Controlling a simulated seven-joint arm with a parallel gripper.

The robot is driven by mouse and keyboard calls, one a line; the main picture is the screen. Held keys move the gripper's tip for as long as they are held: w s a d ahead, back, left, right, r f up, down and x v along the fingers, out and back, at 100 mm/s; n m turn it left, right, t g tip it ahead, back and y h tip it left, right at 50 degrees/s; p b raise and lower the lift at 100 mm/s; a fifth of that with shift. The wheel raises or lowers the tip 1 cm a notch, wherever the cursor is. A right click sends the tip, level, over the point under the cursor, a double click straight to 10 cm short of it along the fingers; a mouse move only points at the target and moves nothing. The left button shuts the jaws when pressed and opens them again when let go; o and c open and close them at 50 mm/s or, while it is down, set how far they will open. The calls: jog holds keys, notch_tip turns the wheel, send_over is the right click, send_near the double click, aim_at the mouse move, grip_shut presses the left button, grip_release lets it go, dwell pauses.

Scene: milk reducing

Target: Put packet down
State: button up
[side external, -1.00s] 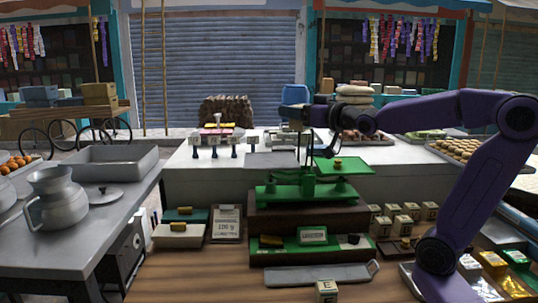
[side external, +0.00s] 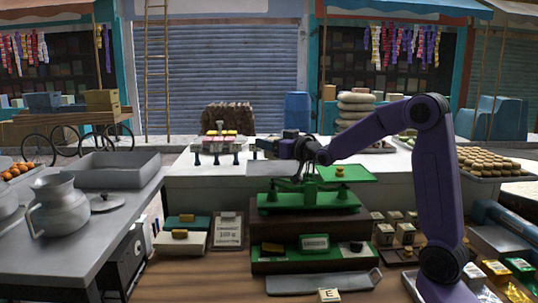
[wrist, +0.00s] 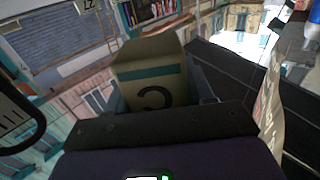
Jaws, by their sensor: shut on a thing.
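My gripper (side external: 284,147) is above the left side of the green balance scale (side external: 310,198) in the side view. In the wrist view, my gripper (wrist: 157,100) is shut on a beige packet (wrist: 150,80) with a teal band and a dark letter that looks like C. The packet sits between the two fingers, with its upper part showing. In the side view I cannot make out the packet clearly, nor whether it touches anything below. A grey pan (side external: 270,170) lies under the gripper. The scale's green right pan (side external: 355,174) carries a small brass weight (side external: 340,172).
A packet marked E (side external: 329,295) stands at the front of the wooden bench, by a grey tray (side external: 315,285). Several small packets (side external: 385,232) stand right of the scale. A metal jug (side external: 58,208) is on the left table. A white counter (side external: 210,185) lies behind.

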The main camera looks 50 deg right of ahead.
aim_at(269, 154)
jog(key=shift+w+f, duration=0.2)
jog(key=shift+f, duration=0.05)
jog(key=shift+w+d+f, duration=0.1)
jog(key=shift+f, duration=1.5)
jog(key=shift+f, duration=0.15)
